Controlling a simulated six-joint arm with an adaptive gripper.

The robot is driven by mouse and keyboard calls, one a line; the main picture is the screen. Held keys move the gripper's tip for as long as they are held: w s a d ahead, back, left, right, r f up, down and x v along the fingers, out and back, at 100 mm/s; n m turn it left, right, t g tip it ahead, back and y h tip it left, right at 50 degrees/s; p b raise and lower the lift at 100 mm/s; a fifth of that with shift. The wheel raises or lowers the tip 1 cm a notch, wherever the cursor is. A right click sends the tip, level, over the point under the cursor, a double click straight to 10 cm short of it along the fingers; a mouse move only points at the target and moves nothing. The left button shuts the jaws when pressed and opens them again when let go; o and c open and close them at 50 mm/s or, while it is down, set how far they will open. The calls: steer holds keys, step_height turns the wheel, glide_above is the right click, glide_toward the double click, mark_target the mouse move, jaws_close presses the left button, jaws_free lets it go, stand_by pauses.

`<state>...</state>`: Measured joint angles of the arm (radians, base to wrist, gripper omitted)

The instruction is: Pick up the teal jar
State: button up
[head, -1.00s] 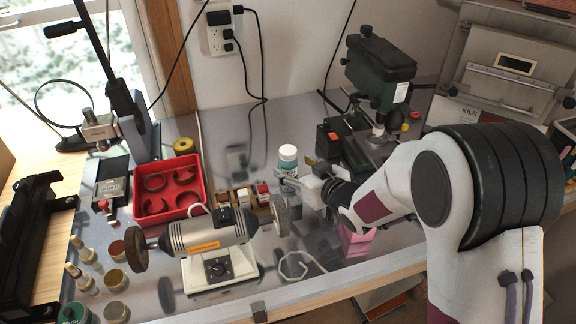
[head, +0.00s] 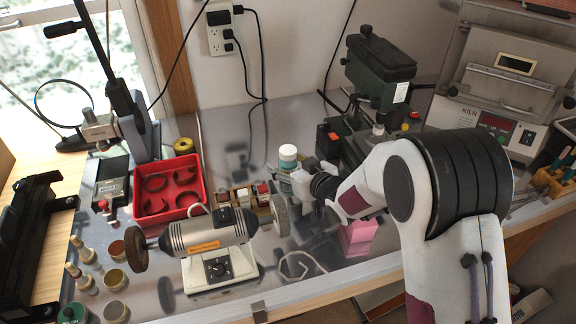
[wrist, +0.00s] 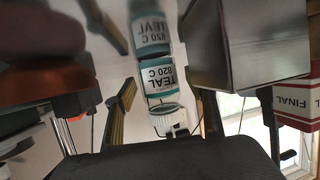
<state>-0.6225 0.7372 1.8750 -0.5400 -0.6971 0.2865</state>
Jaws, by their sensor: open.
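The teal jar (head: 288,157) stands upright on the shiny metal bench in the head view, right of the red tray. Its lower part is hidden by my gripper (head: 289,184). In the wrist view the teal jar (wrist: 160,77) appears upside down, with a "TEAL 820 C" label, a white cap and its reflection above it. My gripper (wrist: 166,108) is open there, with one finger on each side of the jar. I cannot tell whether either finger touches it.
A bench grinder (head: 208,235) stands close to the left front. A row of small bottles (head: 242,196) sits just left of the jar. The red tray (head: 170,188) is farther left.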

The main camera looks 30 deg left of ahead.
steer(key=shift+c, duration=0.5)
steer(key=c, duration=1.2)
steer(key=shift+c, duration=0.2)
steer(key=shift+r, duration=0.15)
steer(key=shift+r, duration=4.9)
